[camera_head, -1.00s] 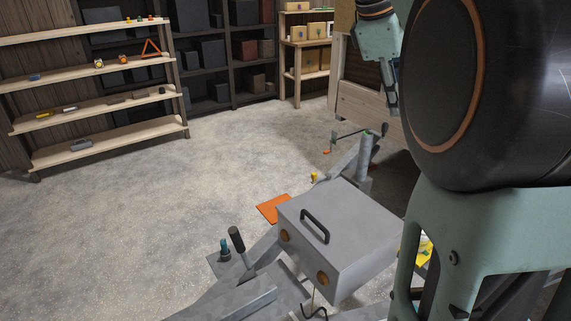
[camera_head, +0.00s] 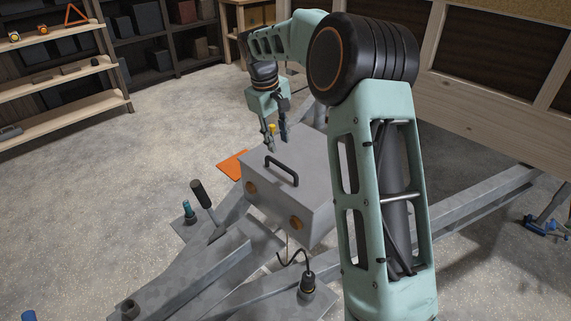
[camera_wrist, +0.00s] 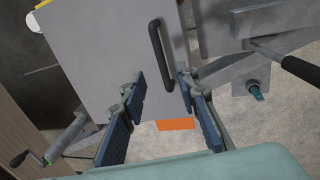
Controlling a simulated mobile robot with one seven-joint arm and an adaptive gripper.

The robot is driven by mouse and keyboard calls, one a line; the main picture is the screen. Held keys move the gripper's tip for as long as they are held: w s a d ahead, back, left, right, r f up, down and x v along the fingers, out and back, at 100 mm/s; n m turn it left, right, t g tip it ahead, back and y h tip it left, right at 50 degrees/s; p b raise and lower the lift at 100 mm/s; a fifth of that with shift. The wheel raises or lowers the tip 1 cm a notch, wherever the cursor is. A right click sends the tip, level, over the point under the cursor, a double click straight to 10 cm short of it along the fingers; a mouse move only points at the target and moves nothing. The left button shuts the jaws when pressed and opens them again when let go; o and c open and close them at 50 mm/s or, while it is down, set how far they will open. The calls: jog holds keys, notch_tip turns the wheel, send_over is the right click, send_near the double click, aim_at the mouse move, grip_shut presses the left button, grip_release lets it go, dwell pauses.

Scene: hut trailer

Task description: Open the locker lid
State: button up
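The locker is a grey box (camera_head: 275,209) on the metal trailer frame, with two round orange-brown discs on its front. Its lid (camera_head: 312,158) looks closed and bears a black bar handle (camera_head: 282,171). In the wrist view the lid (camera_wrist: 105,45) fills the upper middle and the handle (camera_wrist: 160,55) runs upright in the picture. My gripper (camera_head: 272,146) is above the lid, close behind the handle in the head view. In the wrist view my gripper (camera_wrist: 162,88) has its blue-padded fingers spread apart with nothing between the pads. The handle lies beyond the fingertips, nearer the right finger.
A black-gripped lever (camera_head: 203,200) stands left of the locker. A hook-shaped wire and coupling (camera_head: 306,285) are in front. An orange plate (camera_head: 233,165) shows at the locker's left. Shelves line the back, and the concrete floor at left is open.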

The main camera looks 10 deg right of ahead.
aim_at(283, 166)
jog(key=f, duration=0.3)
jog(key=d+f, duration=0.1)
jog(key=f, duration=0.2)
jog(key=w+f, duration=0.1)
jog(key=f, duration=0.2)
jog(key=shift+d+f, duration=0.25)
grip_shut()
